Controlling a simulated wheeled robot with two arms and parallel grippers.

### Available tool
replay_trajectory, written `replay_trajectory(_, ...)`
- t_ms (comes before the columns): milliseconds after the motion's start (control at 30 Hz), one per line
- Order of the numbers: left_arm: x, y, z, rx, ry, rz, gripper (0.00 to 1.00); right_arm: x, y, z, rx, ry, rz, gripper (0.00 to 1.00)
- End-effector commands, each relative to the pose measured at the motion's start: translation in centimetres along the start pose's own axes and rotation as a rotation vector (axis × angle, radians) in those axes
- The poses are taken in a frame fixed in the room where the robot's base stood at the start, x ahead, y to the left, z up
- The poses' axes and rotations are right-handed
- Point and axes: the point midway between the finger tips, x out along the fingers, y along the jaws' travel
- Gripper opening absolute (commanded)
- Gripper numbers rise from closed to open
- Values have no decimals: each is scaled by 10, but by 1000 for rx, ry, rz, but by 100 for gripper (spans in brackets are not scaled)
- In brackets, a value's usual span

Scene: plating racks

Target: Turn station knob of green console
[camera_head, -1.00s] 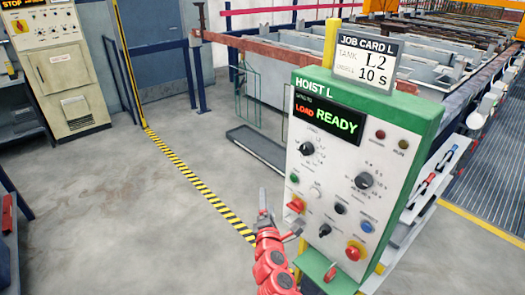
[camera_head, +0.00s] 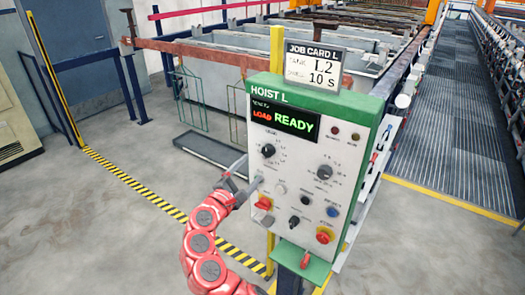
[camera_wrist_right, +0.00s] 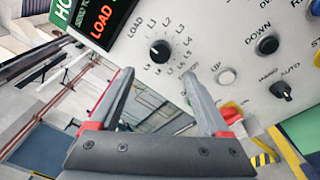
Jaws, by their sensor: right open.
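The green-framed console marked HOIST L (camera_head: 345,110) stands upright, its white panel facing me. Its station knob (camera_head: 268,150) is the black round knob at the panel's upper left. In the right wrist view this knob (camera_wrist_right: 160,50) sits inside a ring of labels, LOAD and L1 onward, and its white mark seems to point up-left toward LOAD. My right gripper (camera_head: 250,173) is open and empty at the panel's left edge, just below and left of the knob. In the right wrist view its fingers (camera_wrist_right: 157,78) straddle the space below the knob, apart from it. My left gripper is not in view.
The display (camera_head: 284,120) reads LOAD READY. A job card (camera_head: 314,66) on top reads L2, 10 S. A second black knob (camera_head: 324,172) is to the right.

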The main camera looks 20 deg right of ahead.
Motion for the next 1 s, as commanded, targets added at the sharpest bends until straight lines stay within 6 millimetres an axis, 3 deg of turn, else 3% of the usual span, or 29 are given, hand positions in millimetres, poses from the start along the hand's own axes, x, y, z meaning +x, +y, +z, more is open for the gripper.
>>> replay_trajectory(133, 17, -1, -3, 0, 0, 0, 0, 38, 1, 4, -4, -5, -8, 80)
replay_trajectory(400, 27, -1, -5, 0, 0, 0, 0, 78, 0, 2, -1, -3, -3, 80)
replay_trajectory(867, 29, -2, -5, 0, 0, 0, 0, 89, 0, 0, 0, 1, 2, 80)
replay_trajectory(1000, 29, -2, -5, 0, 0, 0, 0, 89, 0, 0, 0, 1, 2, 59)
